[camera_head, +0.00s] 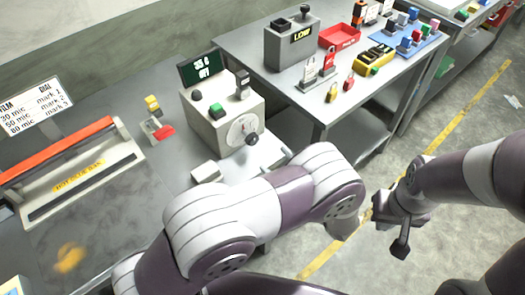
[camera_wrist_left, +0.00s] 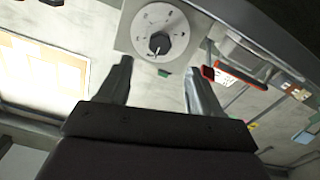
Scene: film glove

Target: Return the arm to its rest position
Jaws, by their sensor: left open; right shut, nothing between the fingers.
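My left arm (camera_head: 210,225) comes in from the lower left and bends across the front of the bench. Its gripper is not clearly visible in the head view. In the left wrist view the left gripper (camera_wrist_left: 157,78) is open, with nothing between its fingers. Beyond the fingertips is a grey box with a round white dial and dark knob (camera_wrist_left: 159,42); I cannot tell the exact gap. The same grey box (camera_head: 218,122) stands on the bench in the head view. My right gripper (camera_head: 402,244) hangs over the floor at the right, shut and empty.
A film sealer (camera_head: 75,180) with an orange-red bar lies on the left bench, beside a sign (camera_head: 36,104). A second table (camera_head: 290,90) at the back holds padlocks (camera_head: 328,60), a red tray (camera_head: 339,37) and a grey box (camera_head: 290,45).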

